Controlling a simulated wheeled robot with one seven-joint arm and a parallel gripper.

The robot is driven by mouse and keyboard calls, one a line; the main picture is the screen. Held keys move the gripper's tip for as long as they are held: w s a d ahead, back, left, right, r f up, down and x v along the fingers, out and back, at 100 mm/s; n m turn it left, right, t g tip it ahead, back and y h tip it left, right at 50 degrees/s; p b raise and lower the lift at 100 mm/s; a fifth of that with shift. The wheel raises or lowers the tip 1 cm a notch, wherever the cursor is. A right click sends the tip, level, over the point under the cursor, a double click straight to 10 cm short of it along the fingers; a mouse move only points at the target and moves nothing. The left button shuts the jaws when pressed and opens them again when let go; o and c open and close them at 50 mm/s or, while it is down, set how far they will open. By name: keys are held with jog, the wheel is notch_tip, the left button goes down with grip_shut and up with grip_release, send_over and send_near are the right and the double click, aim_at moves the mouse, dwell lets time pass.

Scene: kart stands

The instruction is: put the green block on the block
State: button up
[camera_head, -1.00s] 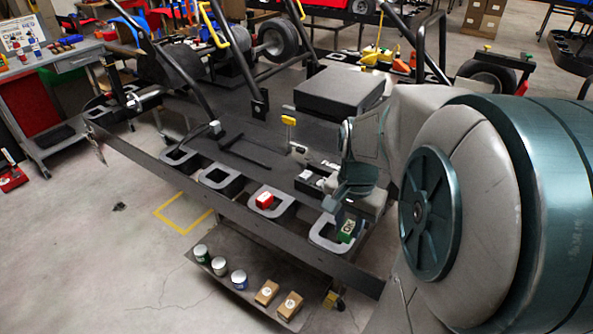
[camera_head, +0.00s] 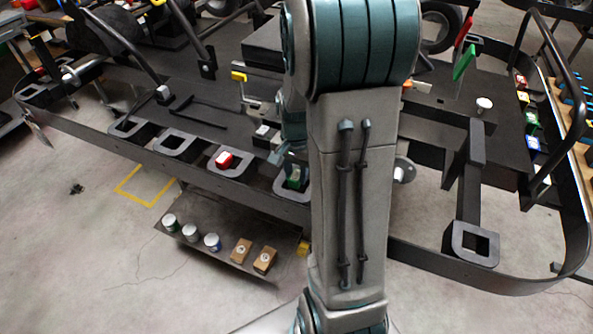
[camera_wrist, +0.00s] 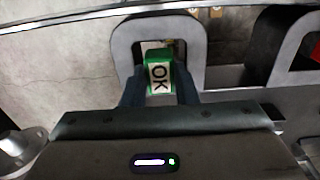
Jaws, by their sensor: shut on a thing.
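The green block (camera_wrist: 158,77), with a white "OK" label on its face, is between my gripper's two fingers (camera_wrist: 159,90) in the wrist view. The gripper is shut on it. The block is over the opening of a grey U-shaped holder (camera_wrist: 124,42); I cannot tell whether it touches it. In the head view the green block (camera_head: 294,178) shows partly beside my arm, at the holder (camera_head: 281,194). A red block (camera_head: 223,160) with a white face sits at the holder to the left. My arm hides much of the gripper there.
More grey holders (camera_head: 174,143) line the edge of the dark platform. Below is a shelf (camera_head: 196,262) with several cans and two cardboard boxes (camera_head: 264,259). Open floor lies in front.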

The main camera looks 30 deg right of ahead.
aim_at(296, 176)
jog(key=shift+f, duration=0.2)
jog(key=o, duration=0.9)
jog(key=shift+o, duration=0.2)
notch_tip(296, 176, up, 12)
jog(key=s+a+r+n+t, duration=0.2)
jog(key=s+a+n+t, duration=0.1)
jog(key=s+a+n, duration=0.7)
jog(key=shift+s+a, duration=1)
jog(key=shift+s, duration=0.2)
